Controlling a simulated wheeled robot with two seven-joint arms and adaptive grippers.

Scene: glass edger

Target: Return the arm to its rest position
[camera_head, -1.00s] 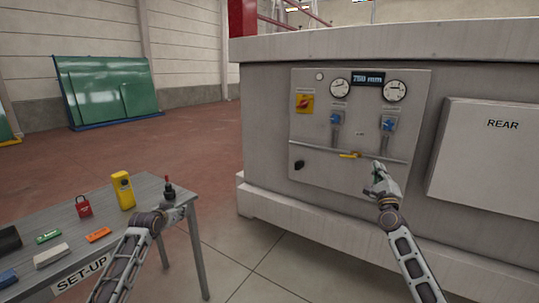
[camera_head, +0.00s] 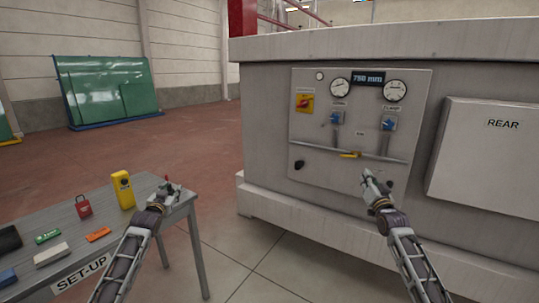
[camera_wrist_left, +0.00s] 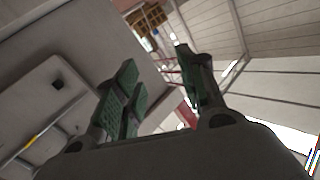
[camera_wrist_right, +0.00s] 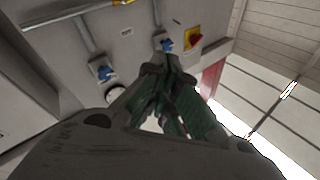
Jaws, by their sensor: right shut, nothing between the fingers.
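My left gripper (camera_head: 168,189) is above the near right end of the set-up table in the head view. In the left wrist view its green-padded fingers (camera_wrist_left: 158,90) stand apart with nothing seen between them. My right gripper (camera_head: 368,180) is in front of the lower right of the control panel (camera_head: 310,135), below the horizontal bar. In the right wrist view its fingers (camera_wrist_right: 172,105) are closed together with nothing held. From the head view I cannot tell its exact distance from the panel.
The set-up table (camera_head: 85,265) holds a yellow device (camera_head: 122,189), a red padlock (camera_head: 83,206) and several small items. The machine has a yellow valve handle (camera_head: 350,155) and a box marked REAR (camera_head: 485,160). Open floor (camera_head: 215,150) lies between table and machine.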

